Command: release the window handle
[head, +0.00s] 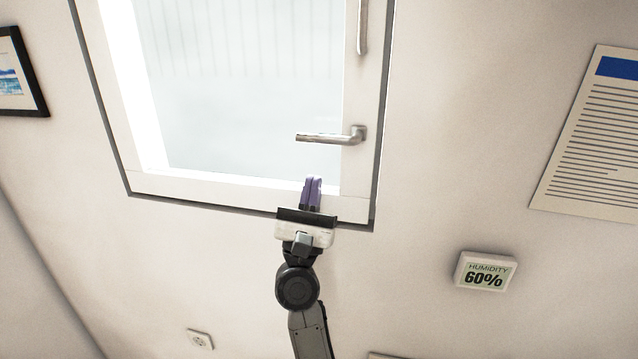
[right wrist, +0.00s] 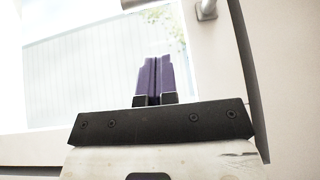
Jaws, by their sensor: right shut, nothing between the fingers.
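The metal window handle (head: 330,137) is on the right side of the white window frame (head: 250,191) in the head view. Its lever points left, roughly level, across the pane. My right gripper (head: 313,180) is below the handle, in front of the lower part of the window, with a visible gap between its purple fingertips and the lever. The fingers are together with nothing between them. In the right wrist view the purple fingers (right wrist: 154,62) are side by side, and part of the handle's base (right wrist: 207,10) shows at the top right. My left gripper is not in view.
A humidity display (head: 485,272) reading 60% and a printed sheet (head: 592,135) are on the wall at the right. A framed picture (head: 18,75) hangs at the far left.

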